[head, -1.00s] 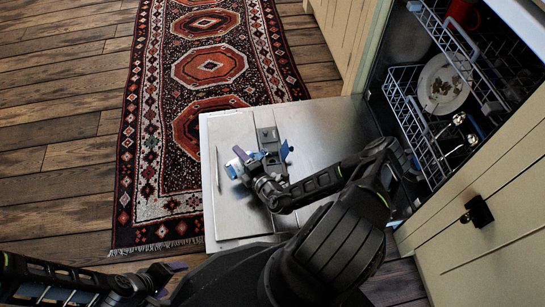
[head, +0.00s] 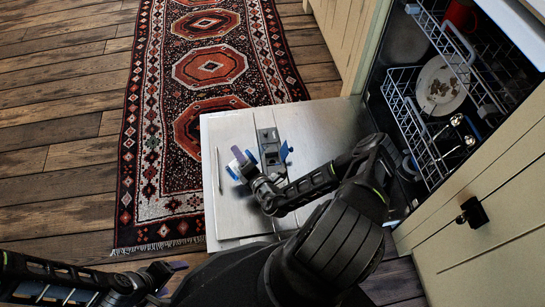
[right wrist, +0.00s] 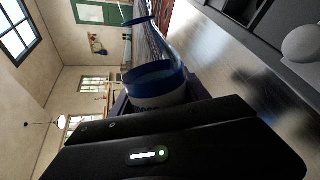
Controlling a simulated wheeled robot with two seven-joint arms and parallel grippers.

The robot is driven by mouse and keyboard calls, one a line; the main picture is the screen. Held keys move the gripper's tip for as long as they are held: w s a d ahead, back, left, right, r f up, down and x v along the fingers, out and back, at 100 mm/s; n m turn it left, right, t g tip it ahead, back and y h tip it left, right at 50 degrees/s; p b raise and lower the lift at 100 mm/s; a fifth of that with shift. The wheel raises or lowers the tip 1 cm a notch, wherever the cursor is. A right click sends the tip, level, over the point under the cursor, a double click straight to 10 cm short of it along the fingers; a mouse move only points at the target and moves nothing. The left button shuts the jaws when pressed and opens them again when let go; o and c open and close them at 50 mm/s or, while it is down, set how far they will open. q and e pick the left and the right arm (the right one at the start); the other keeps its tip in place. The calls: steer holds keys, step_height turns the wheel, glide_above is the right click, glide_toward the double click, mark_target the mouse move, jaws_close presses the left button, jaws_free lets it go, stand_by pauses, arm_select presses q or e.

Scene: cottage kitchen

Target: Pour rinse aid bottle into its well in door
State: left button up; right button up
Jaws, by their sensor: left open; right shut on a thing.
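The dishwasher door (head: 231,205) lies open and flat. A dark grey dispenser panel (head: 269,143) is set in it, with a blue flap or cap (head: 285,151) standing at its right side. My right gripper (head: 245,166) is shut on a white and blue bottle (head: 235,171), held just left of the dispenser. My left gripper (head: 165,276) is open and empty at the bottom left, well away from the door.
The dishwasher's racks (head: 425,140) at the right hold a plate (head: 440,86) and other dishes. A thin light stick-like item (head: 218,169) lies near the door's left edge. A patterned rug (head: 205,65) covers the floor beyond the door.

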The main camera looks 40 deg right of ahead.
stand_by(0.3)
steer(key=shift+d+f+n+h, duration=0.3)
steer(key=shift+d+f+n, duration=0.1)
steer(key=shift+f+n, duration=0.25)
steer(key=shift+p, duration=0.3)
stand_by(1.2)
